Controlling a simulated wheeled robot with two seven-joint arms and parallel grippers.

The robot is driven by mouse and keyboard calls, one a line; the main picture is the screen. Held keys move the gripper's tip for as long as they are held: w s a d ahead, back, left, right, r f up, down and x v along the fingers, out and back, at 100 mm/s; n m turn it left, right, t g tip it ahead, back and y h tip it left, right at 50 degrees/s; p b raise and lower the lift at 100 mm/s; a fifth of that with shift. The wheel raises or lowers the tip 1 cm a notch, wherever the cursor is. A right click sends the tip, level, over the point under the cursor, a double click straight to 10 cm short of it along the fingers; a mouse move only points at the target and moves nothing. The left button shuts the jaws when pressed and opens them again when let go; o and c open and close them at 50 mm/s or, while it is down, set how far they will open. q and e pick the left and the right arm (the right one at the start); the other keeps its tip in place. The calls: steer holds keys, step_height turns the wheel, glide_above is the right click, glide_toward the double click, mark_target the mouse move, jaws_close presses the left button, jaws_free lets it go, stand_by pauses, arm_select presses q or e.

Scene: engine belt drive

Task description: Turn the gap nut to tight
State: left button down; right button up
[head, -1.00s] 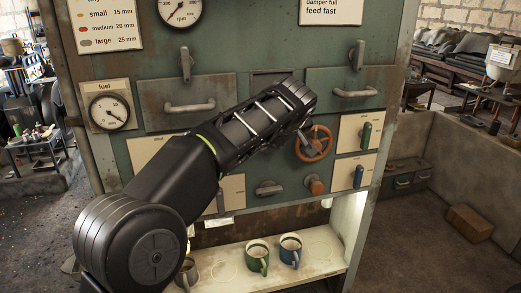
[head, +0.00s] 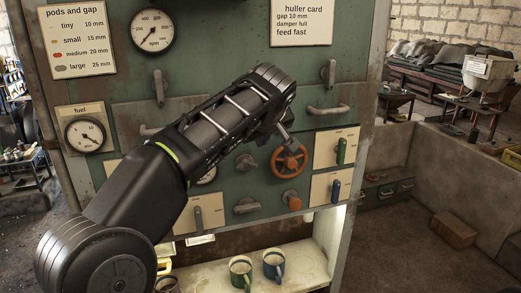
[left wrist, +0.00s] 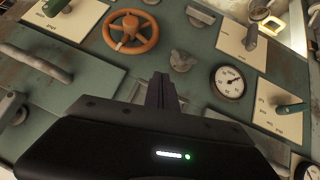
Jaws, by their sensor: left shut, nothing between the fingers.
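A grey wing-shaped nut (head: 246,162) sits on the green panel just left of the orange handwheel (head: 290,160). It also shows in the left wrist view (left wrist: 182,62), between the handwheel and a gauge. A similar grey piece (head: 247,205) is below it. I can read no label that tells which is the gap nut. My left gripper (head: 288,141) is shut and empty, over the upper part of the handwheel in the head view. Its fingers (left wrist: 163,86) point at the panel near the wing nut, apparently apart from it. My right gripper is not in view.
An orange knob (head: 291,198) is under the handwheel. Levers stand on pale plates at right (head: 341,151) and lower left (head: 198,214). A round gauge (left wrist: 229,82) is partly behind my arm in the head view.

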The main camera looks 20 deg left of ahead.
arm_select(q)
steer(key=v, duration=0.5)
steer(key=shift+s+d+r, duration=0.1)
steer(key=shift+d+r, duration=0.05)
steer(key=shift+r, duration=0.2)
